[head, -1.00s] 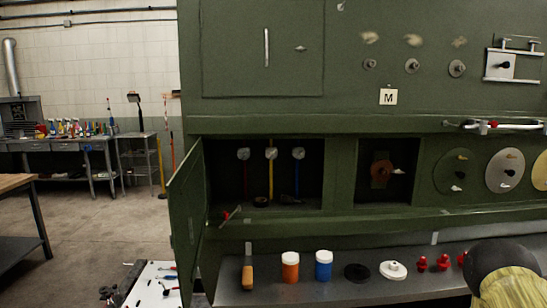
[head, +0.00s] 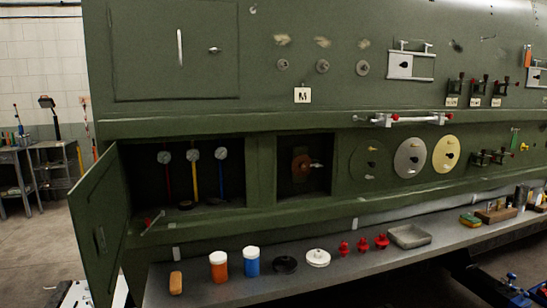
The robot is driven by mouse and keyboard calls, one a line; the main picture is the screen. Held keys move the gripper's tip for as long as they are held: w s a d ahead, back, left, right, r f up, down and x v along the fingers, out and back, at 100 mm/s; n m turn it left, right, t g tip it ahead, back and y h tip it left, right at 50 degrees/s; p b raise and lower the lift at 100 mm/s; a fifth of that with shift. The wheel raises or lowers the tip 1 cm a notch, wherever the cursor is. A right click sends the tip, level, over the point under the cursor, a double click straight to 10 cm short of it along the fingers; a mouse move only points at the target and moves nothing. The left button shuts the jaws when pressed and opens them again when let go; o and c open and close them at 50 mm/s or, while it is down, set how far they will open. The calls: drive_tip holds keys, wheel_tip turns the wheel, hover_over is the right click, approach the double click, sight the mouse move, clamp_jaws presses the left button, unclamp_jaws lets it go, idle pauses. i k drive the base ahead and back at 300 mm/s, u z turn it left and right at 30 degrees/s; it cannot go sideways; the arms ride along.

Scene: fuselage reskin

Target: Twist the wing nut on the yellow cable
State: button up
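The yellow cable (head: 193,180) hangs upright in the open left recess of the green panel, between a red cable (head: 168,180) and a blue cable (head: 221,178). A small round pale fitting (head: 193,155) sits at its top. It is too small to tell whether this is the wing nut. Dark objects lie on the recess floor near the lower ends of the cables. My gripper is not in view.
An open green door (head: 92,225) swings out left of the recess. A rod with a red end (head: 150,222) juts near its lower edge. The grey shelf (head: 330,275) below holds an orange jar (head: 218,267), a blue jar (head: 251,264), red knobs and a tray (head: 408,237).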

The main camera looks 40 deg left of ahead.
sight(193, 155)
drive_tip(key=z, duration=0.9)
drive_tip(key=k, duration=0.75)
drive_tip(key=u, duration=2.15)
